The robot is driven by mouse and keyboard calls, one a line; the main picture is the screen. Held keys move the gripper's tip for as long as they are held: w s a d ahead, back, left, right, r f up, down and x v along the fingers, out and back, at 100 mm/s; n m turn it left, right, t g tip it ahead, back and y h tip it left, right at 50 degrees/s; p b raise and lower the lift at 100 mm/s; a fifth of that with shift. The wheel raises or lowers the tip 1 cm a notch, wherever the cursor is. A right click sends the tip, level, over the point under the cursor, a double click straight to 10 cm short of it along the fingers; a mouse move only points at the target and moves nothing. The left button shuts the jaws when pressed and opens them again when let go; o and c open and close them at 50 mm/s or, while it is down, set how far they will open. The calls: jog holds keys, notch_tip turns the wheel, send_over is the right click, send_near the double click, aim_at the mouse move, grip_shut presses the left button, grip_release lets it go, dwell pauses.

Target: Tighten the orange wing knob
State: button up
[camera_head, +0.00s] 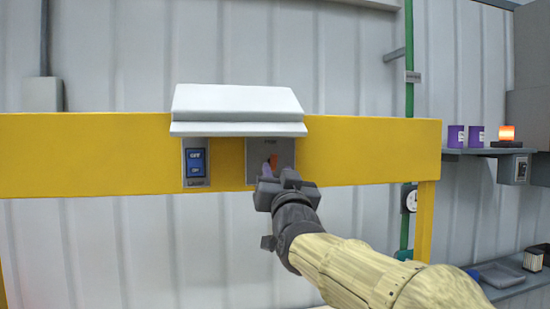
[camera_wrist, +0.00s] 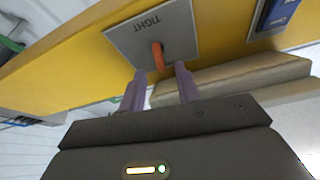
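The orange wing knob (camera_head: 274,160) is on a grey plate (camera_head: 255,158) on the yellow beam, under a white hood. In the wrist view the knob (camera_wrist: 158,55) stands out from the plate (camera_wrist: 184,42), which is marked TIGHT. My gripper (camera_head: 278,172) is in front of the plate in the head view. In the wrist view my gripper (camera_wrist: 160,73) is open. Its two purple fingers are apart, with the knob's near end at the gap between their tips. I see no finger touching the knob. My gripper partly hides the plate in the head view.
The white hood (camera_head: 238,110) juts out just above the plate. A blue switch (camera_head: 196,163) is on the yellow beam (camera_head: 90,150) to the left. Purple cups (camera_head: 456,136) and an orange lamp (camera_head: 507,134) stand on a shelf at the right.

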aim_at(275, 164)
jog(key=shift+p+x, duration=0.6)
jog(key=shift+x, duration=1.25)
grip_shut()
